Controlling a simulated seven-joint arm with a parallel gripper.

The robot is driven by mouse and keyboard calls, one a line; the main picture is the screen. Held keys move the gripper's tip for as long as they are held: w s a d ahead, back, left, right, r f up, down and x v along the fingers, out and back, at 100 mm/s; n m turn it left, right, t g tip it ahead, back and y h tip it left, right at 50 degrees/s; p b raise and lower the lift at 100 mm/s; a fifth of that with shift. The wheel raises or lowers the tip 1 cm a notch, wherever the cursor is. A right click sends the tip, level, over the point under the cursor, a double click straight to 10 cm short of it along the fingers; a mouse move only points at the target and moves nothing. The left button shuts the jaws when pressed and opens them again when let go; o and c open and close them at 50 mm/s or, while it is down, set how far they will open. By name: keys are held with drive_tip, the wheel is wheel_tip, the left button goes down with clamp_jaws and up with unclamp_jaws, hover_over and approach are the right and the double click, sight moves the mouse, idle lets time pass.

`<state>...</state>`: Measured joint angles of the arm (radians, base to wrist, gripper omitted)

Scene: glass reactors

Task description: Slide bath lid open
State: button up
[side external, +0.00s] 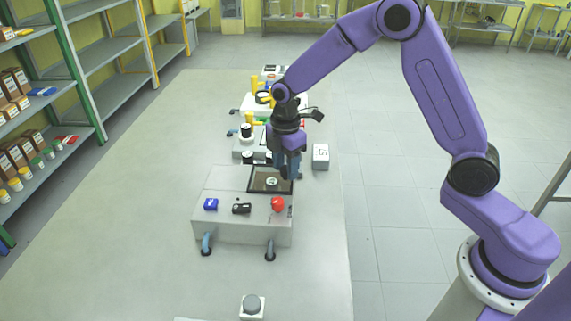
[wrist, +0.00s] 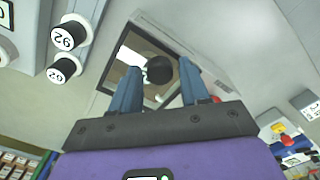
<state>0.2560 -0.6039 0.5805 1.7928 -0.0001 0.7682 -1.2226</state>
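The bath (side external: 235,205) is a low grey box on the table. At its back right top is a dark-framed square lid (side external: 255,186) with a small round knob (side external: 271,182). My gripper (side external: 288,176) points down close over the right part of the lid. In the wrist view, my gripper (wrist: 159,68) is open, its two blue-grey fingers well apart. The black knob (wrist: 160,70) shows between the fingertips, with the reflective lid pane (wrist: 130,56) behind it. I cannot tell how far the fingertips are from the knob, and no contact shows.
The bath's front has a blue part (side external: 211,204), a black part (side external: 241,208) and a red knob (side external: 277,204). Other devices (side external: 245,148) stand close behind. A white box (side external: 320,156) is at the right table edge. The table's left side is clear.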

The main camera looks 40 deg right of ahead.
clamp_jaws()
drive_tip(key=w+a, duration=0.7)
drive_tip(key=shift+w+a, duration=0.25)
drive_tip(key=shift+o, duration=1.9)
unclamp_jaws()
wheel_tip(320, 180, up, 18)
drive_tip(key=shift+f, duration=0.25)
drive_tip(key=shift+s, duration=0.1)
